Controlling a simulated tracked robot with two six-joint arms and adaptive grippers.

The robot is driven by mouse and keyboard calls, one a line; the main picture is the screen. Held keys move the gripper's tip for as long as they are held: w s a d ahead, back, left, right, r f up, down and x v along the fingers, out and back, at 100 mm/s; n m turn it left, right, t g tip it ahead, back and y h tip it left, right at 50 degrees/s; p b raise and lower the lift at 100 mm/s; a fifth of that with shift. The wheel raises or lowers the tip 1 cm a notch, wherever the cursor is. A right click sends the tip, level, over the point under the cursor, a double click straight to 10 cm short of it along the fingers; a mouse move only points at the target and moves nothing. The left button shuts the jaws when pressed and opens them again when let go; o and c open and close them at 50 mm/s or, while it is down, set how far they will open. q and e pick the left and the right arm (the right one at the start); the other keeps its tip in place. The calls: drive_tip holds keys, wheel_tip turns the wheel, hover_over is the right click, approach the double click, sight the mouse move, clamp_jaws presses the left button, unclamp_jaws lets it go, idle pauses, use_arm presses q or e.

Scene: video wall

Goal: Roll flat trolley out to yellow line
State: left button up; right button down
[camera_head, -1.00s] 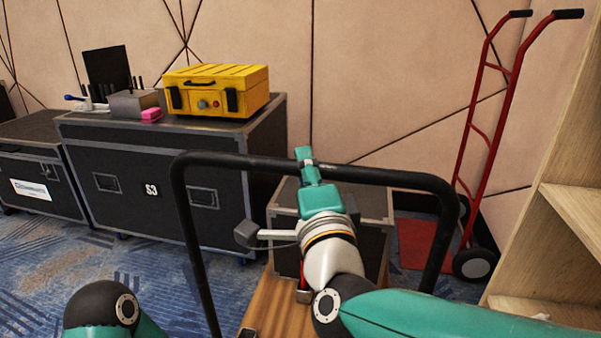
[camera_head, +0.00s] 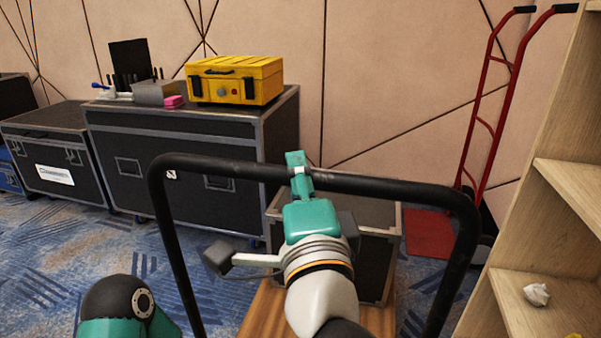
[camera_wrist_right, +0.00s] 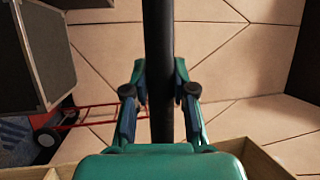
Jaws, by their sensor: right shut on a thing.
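The flat trolley has a black tubular handle (camera_head: 400,186) and a wooden deck (camera_head: 262,310). A black flight case with metal edges (camera_head: 372,262) stands on the deck, partly hidden behind my right arm. My right gripper (camera_head: 298,172) is shut on the top bar of the handle; in the right wrist view the fingers (camera_wrist_right: 160,92) sit either side of the black bar (camera_wrist_right: 160,60). My left arm shows only a rounded joint at bottom left, and its gripper is out of view. I see no yellow line for certain.
Large black flight cases (camera_head: 185,150) line the wall, with a yellow case (camera_head: 235,80) on top. A red hand truck (camera_head: 490,110) leans at the right wall. A wooden shelf (camera_head: 560,190) holding crumpled paper (camera_head: 537,294) stands close on the right. Blue carpet (camera_head: 60,250) is clear at left.

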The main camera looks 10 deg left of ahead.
drive_tip(key=shift+s+f, duration=0.3)
drive_tip(key=shift+a, duration=0.1)
drive_tip(key=c, duration=0.9)
unclamp_jaws()
drive_tip(key=shift+r, duration=0.1)
drive_tip(key=shift+r, duration=0.15)
